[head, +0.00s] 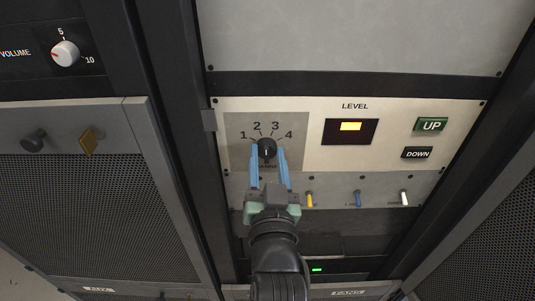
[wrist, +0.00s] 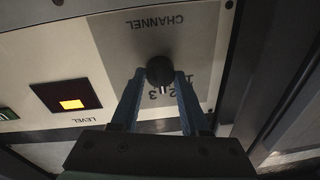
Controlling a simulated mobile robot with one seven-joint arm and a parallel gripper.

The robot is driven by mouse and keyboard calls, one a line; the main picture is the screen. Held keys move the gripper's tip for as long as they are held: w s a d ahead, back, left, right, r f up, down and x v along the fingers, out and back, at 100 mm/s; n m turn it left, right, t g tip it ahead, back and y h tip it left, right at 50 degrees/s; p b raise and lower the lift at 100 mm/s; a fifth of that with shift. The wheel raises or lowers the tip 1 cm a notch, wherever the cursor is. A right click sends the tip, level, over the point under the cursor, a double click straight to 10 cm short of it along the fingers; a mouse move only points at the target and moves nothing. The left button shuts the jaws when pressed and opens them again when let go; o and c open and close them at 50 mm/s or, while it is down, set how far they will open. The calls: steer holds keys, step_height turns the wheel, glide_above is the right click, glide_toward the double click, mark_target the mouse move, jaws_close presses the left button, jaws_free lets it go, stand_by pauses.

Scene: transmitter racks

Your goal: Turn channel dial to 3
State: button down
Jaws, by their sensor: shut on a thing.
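The channel dial (head: 266,147) is a round black knob with a white mark, on a grey plate marked 1 to 4 in an arc above it. In the wrist view the dial (wrist: 160,70) shows upside down, its white mark pointing about between 2 and 3. My gripper (head: 269,150) is shut on the dial, one blue finger on each side of it. In the wrist view my gripper (wrist: 160,76) has its fingertips against the knob, and the 4 is hidden behind the left finger.
A level display (head: 350,131) with a lit yellow bar is right of the dial, then the UP button (head: 431,124) and DOWN button (head: 416,153). Several small switches (head: 357,198) stick out below. A volume knob (head: 65,53) is on the left rack.

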steer(key=shift+m+h+p, duration=0.3)
steer(key=shift+m+p, duration=0.6)
steer(key=shift+m, duration=1.3)
steer(key=shift+f, duration=0.1)
steer(key=shift+c, duration=2)
jaws_free()
steer(key=shift+s, duration=0.1)
steer(key=s+f+b, duration=0.1)
steer(key=s+b, duration=0.4)
steer(key=s, duration=0.7)
steer(key=shift+s, duration=0.4)
steer(key=shift+d, duration=0.1)
